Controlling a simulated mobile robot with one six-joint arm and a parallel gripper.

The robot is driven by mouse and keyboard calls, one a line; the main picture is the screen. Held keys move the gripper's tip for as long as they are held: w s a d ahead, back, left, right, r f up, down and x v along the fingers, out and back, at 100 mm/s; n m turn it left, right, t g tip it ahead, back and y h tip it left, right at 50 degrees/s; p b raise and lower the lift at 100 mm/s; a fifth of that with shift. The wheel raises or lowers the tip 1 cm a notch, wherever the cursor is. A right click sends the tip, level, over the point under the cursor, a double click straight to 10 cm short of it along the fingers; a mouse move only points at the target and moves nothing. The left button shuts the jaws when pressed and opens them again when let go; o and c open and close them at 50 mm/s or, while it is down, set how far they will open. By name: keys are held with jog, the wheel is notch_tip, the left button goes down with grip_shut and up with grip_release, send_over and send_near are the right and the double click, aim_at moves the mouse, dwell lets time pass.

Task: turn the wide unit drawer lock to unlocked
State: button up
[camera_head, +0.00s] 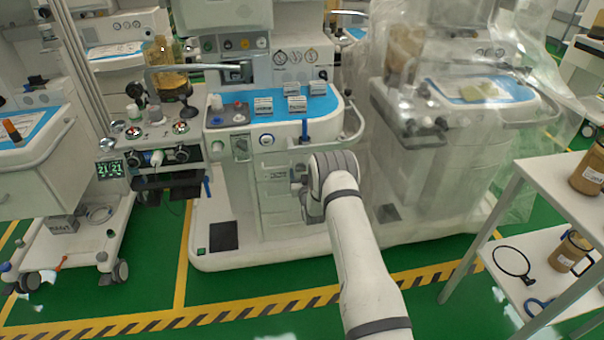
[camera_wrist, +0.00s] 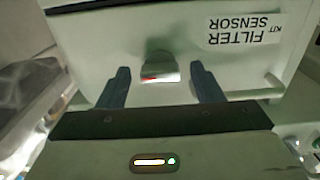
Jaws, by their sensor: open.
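The drawer lock (camera_wrist: 160,68) is a small metallic knob on a white drawer front (camera_wrist: 130,35), seen in the wrist view. A red mark shows on its lower edge. My gripper (camera_wrist: 160,75) is open, with one dark finger on each side of the lock and a gap to it on both sides. I cannot tell how deep the fingertips reach around it. In the head view, my arm reaches to the drawers (camera_head: 272,200) of the middle white unit (camera_head: 222,185); my wrist hides the lock and the fingers there.
A label reading "FILTER SENSOR KIT" (camera_wrist: 243,28) appears upside down beside the lock. A unit under clear plastic sheeting (camera_head: 425,165) stands close to the right of my arm. A white shelf table (camera_head: 545,185) is at the right. Green floor lies free in front.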

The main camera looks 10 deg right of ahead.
jog(key=shift+w, duration=0.15)
jog(key=shift+c, duration=0.2)
jog(key=c, duration=1)
jog(key=shift+o, duration=0.2)
jog(key=shift+f+b, duration=0.1)
jog(key=shift+b, duration=0.35)
jog(key=shift+a+n+b, duration=0.1)
jog(key=shift+n+b, duration=8.8)
jog(key=shift+b, duration=1.1)
